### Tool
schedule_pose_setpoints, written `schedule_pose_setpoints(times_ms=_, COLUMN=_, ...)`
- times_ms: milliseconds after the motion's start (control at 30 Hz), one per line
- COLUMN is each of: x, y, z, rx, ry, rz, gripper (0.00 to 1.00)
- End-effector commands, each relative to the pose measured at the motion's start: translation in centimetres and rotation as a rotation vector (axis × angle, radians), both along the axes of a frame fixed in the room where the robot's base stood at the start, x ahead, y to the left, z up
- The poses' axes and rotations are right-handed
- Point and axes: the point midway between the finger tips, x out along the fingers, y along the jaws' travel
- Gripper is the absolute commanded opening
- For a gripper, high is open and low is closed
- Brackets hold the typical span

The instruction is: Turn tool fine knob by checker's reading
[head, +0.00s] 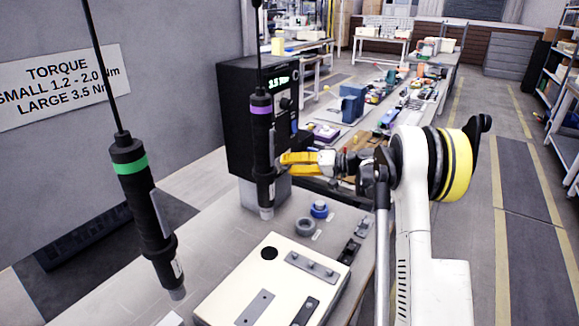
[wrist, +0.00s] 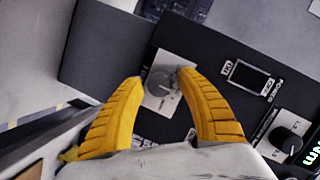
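The checker (head: 235,140) is a black box behind the purple-banded tool; its green display (head: 278,82) appears to read 3.5 Nm, though small. The purple-banded screwdriver (head: 262,135) hangs upright; the green-banded one (head: 148,210) hangs tilted at left. My gripper (head: 284,164) is open beside the purple-banded tool, its yellow fingers toward the box. In the wrist view, my gripper (wrist: 160,80) has one finger on each side of a grey knob (wrist: 160,84) on a pale plate. Contact with the knob cannot be told. No label shows whether this is the fine knob.
A black knob (wrist: 287,141) and a power switch (wrist: 250,78) share the dark panel. A wall sign (head: 60,85) gives small 1.2 - 2.0 Nm and large 3.5 Nm. A cream workpiece (head: 225,295) and small rings (head: 304,226) lie on the bench below.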

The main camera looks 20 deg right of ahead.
Motion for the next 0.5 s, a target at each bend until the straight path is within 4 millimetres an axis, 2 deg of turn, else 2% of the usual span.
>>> schedule_pose_setpoints(times_ms=33, x=0.0, y=-0.01, z=-0.01, rx=0.0, ry=0.0, rz=0.0, gripper=0.25)
schedule_pose_setpoints(times_ms=100, x=-0.02, y=-0.01, z=-0.01, rx=0.0, ry=0.0, rz=0.0, gripper=0.04)
schedule_pose_setpoints(times_ms=133, x=-0.02, y=-0.01, z=0.0, rx=0.0, ry=0.0, rz=0.0, gripper=0.0)
schedule_pose_setpoints(times_ms=500, x=-0.04, y=0.03, z=0.03, rx=-0.014, ry=-0.009, rz=0.001, gripper=0.0)
